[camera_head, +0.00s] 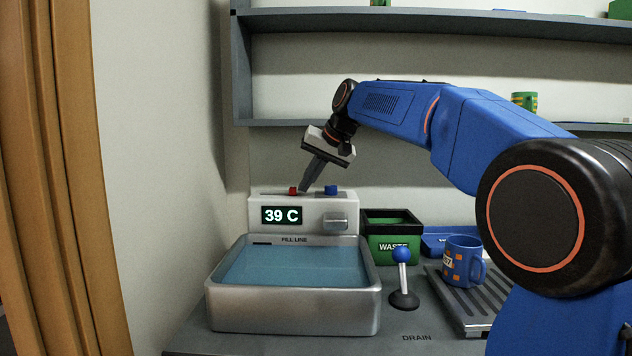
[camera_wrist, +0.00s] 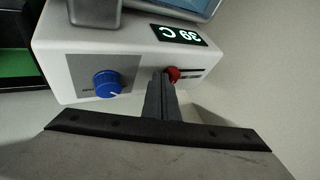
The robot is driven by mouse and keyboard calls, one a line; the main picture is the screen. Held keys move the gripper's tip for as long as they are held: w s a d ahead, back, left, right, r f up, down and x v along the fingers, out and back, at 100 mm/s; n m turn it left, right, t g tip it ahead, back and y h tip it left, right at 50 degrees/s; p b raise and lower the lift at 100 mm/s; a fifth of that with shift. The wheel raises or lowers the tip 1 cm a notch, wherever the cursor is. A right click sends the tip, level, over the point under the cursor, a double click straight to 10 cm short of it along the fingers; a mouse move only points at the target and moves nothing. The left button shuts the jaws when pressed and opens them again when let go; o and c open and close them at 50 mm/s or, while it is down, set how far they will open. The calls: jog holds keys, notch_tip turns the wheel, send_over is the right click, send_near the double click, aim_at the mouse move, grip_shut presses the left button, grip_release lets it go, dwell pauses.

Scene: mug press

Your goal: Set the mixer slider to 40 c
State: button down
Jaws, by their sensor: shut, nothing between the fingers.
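The white mixer unit (camera_head: 300,212) stands behind the metal basin, and its display (camera_head: 281,215) reads 39 C. The red slider knob (camera_head: 293,190) sits in a dark slot on the unit's top; it also shows in the wrist view (camera_wrist: 172,73). My gripper (camera_head: 303,188) is shut and empty, pointing down with its fingertips right beside the red knob. In the wrist view the fingertips (camera_wrist: 161,76) appear against or very close to the knob; I cannot tell if they touch. A blue dial (camera_head: 330,190) is on the same top, to the right in the head view.
The basin (camera_head: 293,322) holds blue water. A green waste bin (camera_head: 391,250), a lever with a blue ball (camera_head: 402,256) and a blue mug (camera_head: 463,262) on a slatted drain tray (camera_head: 470,318) stand to the right. Shelves (camera_head: 420,22) hang above the arm.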

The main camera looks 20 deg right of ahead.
aim_at(285, 194)
jog(key=shift+a, duration=0.15)
jog(key=shift+w+a, duration=0.35)
jog(key=shift+a, duration=0.6)
jog(key=shift+w+a, duration=0.3)
jog(key=shift+a, duration=0.6)
jog(key=shift+d, duration=0.1)
